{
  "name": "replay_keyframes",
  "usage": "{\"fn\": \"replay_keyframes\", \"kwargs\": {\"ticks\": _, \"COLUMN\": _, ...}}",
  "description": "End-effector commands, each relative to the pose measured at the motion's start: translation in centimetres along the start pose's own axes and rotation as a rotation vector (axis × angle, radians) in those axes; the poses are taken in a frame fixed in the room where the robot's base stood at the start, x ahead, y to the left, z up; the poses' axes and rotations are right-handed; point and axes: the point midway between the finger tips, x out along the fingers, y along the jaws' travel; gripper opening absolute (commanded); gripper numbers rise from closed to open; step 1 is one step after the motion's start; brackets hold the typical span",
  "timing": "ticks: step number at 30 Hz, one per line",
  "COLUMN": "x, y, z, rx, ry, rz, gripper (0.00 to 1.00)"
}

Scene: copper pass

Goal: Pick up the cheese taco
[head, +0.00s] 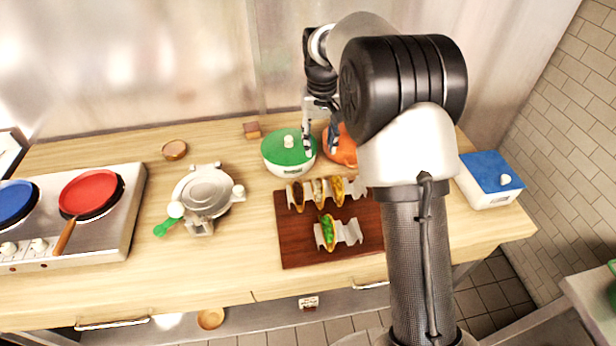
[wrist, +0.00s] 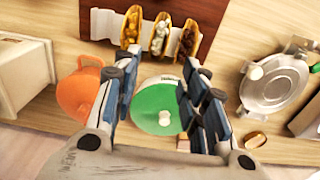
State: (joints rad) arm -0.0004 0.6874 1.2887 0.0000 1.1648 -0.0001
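The cheese taco (head: 338,190), with yellow filling, stands in a metal holder at the back of a dark wooden board (head: 293,252). It is the rightmost of three tacos there in the head view, and the leftmost in the wrist view (wrist: 132,27). Next to it stand a taco with pale filling (head: 319,193) and one with brown filling (head: 298,196). A taco with green filling (head: 328,233) sits in a front holder. My gripper (head: 320,146) is open and empty, above the pots behind the board. Its spread fingers also show in the wrist view (wrist: 160,75).
A green-lidded pot (head: 288,150) and an orange pot (head: 345,150) stand behind the board, near my gripper. A round metal press (head: 207,190) and a stove with a red pan (head: 90,192) are left. A blue-lidded box (head: 488,178) is right. My arm hides the board's right side.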

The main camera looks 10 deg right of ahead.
Motion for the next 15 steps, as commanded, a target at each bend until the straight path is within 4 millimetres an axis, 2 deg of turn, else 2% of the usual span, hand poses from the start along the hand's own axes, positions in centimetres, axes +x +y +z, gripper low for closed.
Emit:
{"fn": "replay_keyframes", "kwargs": {"ticks": 9, "x": 7.1, "y": 0.0, "z": 0.1, "rx": 0.000, "ry": -0.004, "rz": 0.000, "gripper": 0.39}}
{"fn": "replay_keyframes", "kwargs": {"ticks": 15, "x": 10.5, "y": 0.0, "z": 0.1, "rx": 0.000, "ry": -0.003, "rz": 0.000, "gripper": 0.39}}
